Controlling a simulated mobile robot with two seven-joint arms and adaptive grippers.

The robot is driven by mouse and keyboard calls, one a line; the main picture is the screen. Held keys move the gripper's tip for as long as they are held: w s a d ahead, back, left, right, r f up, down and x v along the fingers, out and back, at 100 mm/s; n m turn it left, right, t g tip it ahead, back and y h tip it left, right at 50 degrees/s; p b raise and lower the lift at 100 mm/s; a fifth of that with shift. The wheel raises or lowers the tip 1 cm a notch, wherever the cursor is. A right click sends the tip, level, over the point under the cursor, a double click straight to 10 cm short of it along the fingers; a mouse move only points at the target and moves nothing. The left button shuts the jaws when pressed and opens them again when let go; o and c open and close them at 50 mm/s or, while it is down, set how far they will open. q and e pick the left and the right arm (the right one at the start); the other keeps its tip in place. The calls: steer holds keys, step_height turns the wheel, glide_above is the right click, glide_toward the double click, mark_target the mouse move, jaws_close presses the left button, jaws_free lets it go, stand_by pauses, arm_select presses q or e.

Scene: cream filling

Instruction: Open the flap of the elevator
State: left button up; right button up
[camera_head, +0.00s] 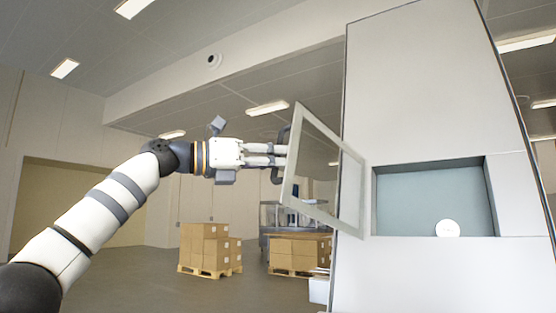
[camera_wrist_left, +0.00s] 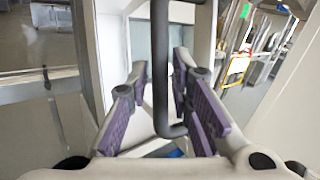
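The elevator (camera_head: 420,90) is a tall light-grey cabinet at the right of the head view. Its flap (camera_head: 354,190), a framed see-through panel, stands swung out to the left of a recessed opening (camera_head: 400,200). My left gripper (camera_head: 284,157) is at the flap's outer left edge, by the dark handle. In the left wrist view, the handle (camera_wrist_left: 160,70) is a dark bar running down between the purple-padded fingers, with gaps visible on both sides. The left gripper looks open around it. My right gripper is in neither view.
A round white disc (camera_head: 447,228) sits at the bottom of the opening. Stacked cardboard boxes on pallets (camera_head: 205,246) stand on the floor behind, with more boxes (camera_head: 296,252) farther right. The floor between my left arm and the boxes is clear.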

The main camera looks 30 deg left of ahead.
arm_select(q)
steer(key=v, duration=1.2)
